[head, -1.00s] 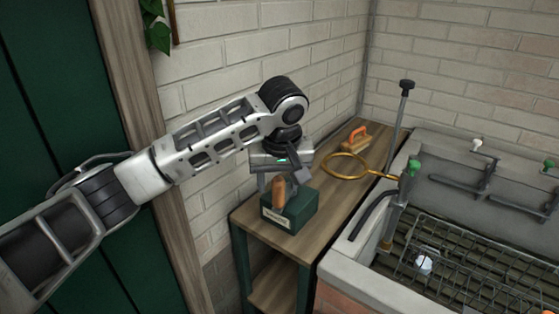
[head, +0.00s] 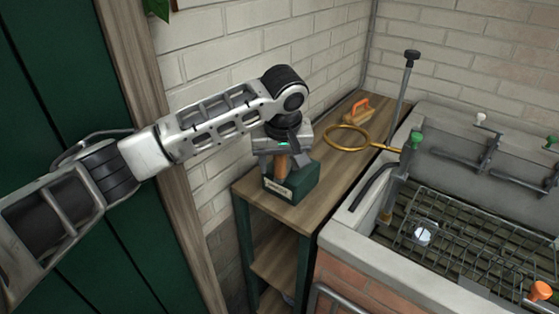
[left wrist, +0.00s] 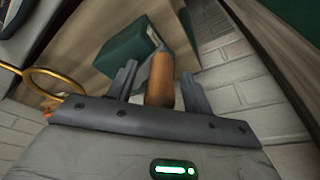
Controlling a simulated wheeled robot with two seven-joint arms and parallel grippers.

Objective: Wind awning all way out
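A green box (head: 305,186) with a pale label sits on the front end of the wooden shelf top. An orange-brown handle (head: 282,166) stands at its near side, and it also shows in the left wrist view (left wrist: 160,78). My left gripper (head: 282,158) is over the box, pointing down. In the left wrist view its fingers (left wrist: 159,74) are apart, one on each side of the handle, with a gap visible on both sides. Part of the handle is hidden by the gripper in the head view. The awning is not in view. My right gripper is not in view.
A brass ring (head: 347,138) and an orange-handled brush (head: 356,109) lie farther back on the shelf top (head: 318,208). A stone sink (head: 400,270) with a wire rack, taps and levers is to the right. A green door and wooden post are at left.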

